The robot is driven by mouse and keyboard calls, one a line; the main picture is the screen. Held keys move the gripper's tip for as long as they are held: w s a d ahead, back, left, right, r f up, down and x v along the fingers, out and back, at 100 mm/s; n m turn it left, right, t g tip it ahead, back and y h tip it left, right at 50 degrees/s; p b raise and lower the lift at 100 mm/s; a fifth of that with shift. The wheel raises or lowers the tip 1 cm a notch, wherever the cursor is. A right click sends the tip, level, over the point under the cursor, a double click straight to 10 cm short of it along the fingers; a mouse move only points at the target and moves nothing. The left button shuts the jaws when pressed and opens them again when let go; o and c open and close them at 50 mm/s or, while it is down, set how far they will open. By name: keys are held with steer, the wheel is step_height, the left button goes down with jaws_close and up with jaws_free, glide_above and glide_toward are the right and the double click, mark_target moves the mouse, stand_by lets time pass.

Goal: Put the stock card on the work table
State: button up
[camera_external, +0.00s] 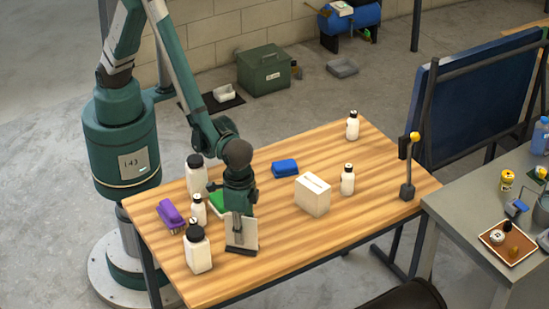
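The work table (330,235) has a striped wooden top. My gripper (238,222) points down over its near left part. A pale flat panel (245,236) with a dark lower edge is right at my fingertips, partly behind them. It may be the stock card, but no marking on it can be read. I cannot tell whether it is held, or whether it touches the table. The fingers are small and overlap the panel, so their opening is unclear.
White bottles (198,252) and a purple brush (171,214) stand left of my gripper, with a green item (216,202) close behind. A blue block (285,168), white box (313,195) and white bottle (347,180) are to the right. The front right tabletop is clear.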

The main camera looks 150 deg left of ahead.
steer(key=shift+r, duration=0.2)
step_height(320, 180, up, 12)
steer(key=shift+f+p, duration=0.1)
steer(key=shift+p, duration=0.9)
stand_by(0.6)
steer(key=shift+s+d+r, duration=0.1)
steer(key=shift+s+r, duration=0.05)
steer(key=shift+r, duration=0.1)
steer(key=s+d+r+m+t, duration=0.2)
steer(key=s+d+r, duration=0.1)
steer(key=s+r, duration=0.35)
steer(key=s+d+r+m+t, duration=0.1)
steer(key=s+d+r+m, duration=0.15)
steer(key=s+r, duration=0.4)
steer(key=s+d+r+m+t, duration=0.2)
steer(key=s+d+r, duration=0.1)
steer(key=s, duration=0.5)
steer(key=s+d+r+m+t, duration=0.2)
steer(key=s+d+r, duration=0.1)
steer(key=s, duration=0.6)
steer(key=shift+d+r, duration=0.15)
steer(key=shift+r, duration=0.05)
